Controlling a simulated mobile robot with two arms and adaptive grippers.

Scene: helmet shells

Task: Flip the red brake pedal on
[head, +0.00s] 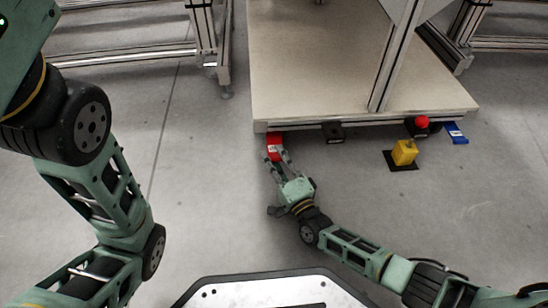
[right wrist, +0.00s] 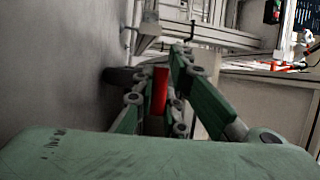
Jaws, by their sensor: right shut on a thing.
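The red brake pedal (head: 274,147) sits low at the front left edge of the pale workbench, near the floor. My right gripper (head: 279,158) reaches it from the front and is shut on it. In the right wrist view the red pedal (right wrist: 159,92) shows between the two fingers of my right gripper (right wrist: 158,85). The fingers hide part of the pedal, and I cannot tell its exact tilt. My left arm comes in at the left of the head view, but its gripper is out of the picture.
The workbench (head: 300,85) stands ahead, with a blue pedal (head: 455,133) at its right and a red button (head: 422,122) on its front edge. A yellow block (head: 404,152) stands on a black plate on the floor. The grey floor at left is clear.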

